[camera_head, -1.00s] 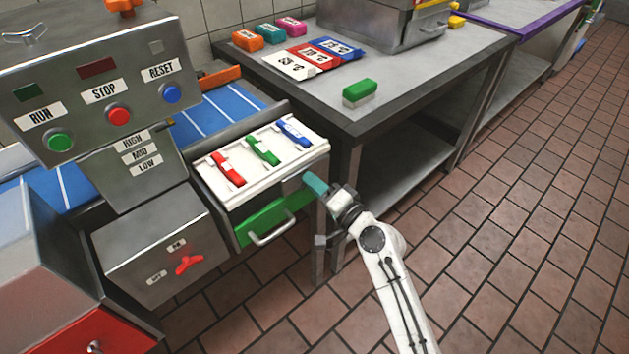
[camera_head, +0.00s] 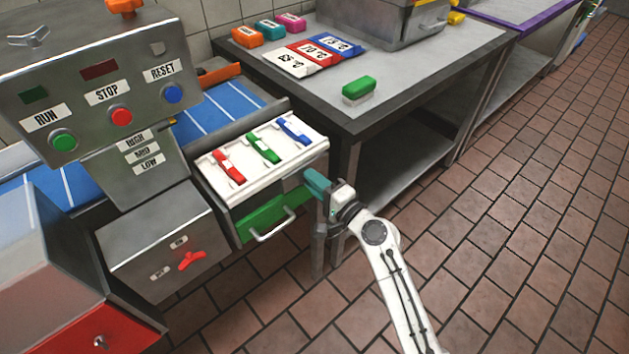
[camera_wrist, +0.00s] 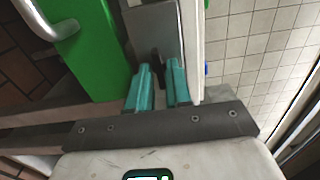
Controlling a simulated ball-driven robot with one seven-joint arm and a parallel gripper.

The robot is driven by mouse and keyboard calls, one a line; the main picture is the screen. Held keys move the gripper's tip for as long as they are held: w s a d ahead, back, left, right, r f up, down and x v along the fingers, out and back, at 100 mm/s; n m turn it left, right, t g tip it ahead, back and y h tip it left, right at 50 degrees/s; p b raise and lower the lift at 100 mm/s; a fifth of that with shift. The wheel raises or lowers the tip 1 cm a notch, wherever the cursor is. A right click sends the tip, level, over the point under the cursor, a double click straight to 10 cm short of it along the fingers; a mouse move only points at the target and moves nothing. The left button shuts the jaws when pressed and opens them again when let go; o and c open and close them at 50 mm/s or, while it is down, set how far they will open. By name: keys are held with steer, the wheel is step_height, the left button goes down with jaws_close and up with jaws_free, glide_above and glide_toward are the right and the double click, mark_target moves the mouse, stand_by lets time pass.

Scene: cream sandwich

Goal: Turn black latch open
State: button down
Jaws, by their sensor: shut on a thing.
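My gripper (camera_head: 316,184), with teal fingers, is at the right side of the pulled-out drawer, beside its green front (camera_head: 268,217). In the wrist view, my gripper (camera_wrist: 158,82) has a finger on either side of a small dark piece, which looks like the black latch (camera_wrist: 156,62). The fingers are shut on it, against the grey side plate (camera_wrist: 150,28) between the green front and a pale panel. Most of the latch is hidden between the fingers. In the head view the latch is hidden, so its turn angle cannot be told.
A white tray (camera_head: 213,196) with red, green and blue clips tops the drawer. The green front has a metal handle (camera_head: 274,232). A steel table (camera_head: 400,99) stands close behind my gripper, with a green-topped block (camera_head: 358,89) near its edge. The tiled floor at right is clear.

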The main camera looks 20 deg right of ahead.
steer(key=shift+f, duration=0.1)
steer(key=c, duration=1.1)
jaws_free()
steer(key=shift+s+d, duration=0.1)
steer(key=b+v, duration=0.1)
steer(key=v, duration=0.9)
steer(key=shift+s+d, duration=0.1)
steer(key=shift+s, duration=0.25)
